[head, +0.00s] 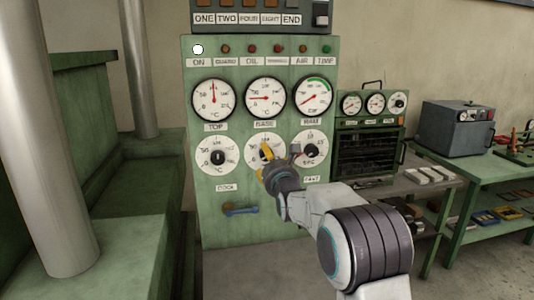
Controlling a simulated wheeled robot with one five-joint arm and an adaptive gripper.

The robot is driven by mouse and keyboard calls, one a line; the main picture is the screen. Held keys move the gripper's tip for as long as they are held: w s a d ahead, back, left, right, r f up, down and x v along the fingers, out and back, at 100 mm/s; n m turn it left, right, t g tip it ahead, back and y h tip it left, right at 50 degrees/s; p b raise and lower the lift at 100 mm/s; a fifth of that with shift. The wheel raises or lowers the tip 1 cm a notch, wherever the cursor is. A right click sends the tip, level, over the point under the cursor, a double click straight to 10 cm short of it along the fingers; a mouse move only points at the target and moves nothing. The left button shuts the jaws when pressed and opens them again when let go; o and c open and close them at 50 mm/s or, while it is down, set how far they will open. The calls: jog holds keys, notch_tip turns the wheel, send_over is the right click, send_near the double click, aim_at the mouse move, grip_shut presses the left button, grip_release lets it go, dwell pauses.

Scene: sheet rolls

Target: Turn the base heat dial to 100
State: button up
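The base heat dial (254,143) is the middle white dial in the lower row of the green control panel. It sits under a gauge labelled BASE (266,97), whose red needle points left. My gripper (270,155) is in front of this dial, with yellow parts over its middle. The gripper hides the dial's knob and much of its lower right scale, so I cannot read its setting. I cannot tell whether the fingers touch the knob, or whether they are open or shut.
A left dial (217,157) and a right dial (312,148) flank the base dial closely. A blue handle (240,209) juts out below. Tables with a small oven (367,150) and a grey box (458,127) stand right.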

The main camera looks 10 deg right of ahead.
jog(key=shift+w+p, duration=0.85)
jog(key=shift+w, duration=1.55)
jog(key=shift+c, duration=0.5)
jog(key=shift+r, duration=0.1)
jog(key=c, duration=1.1)
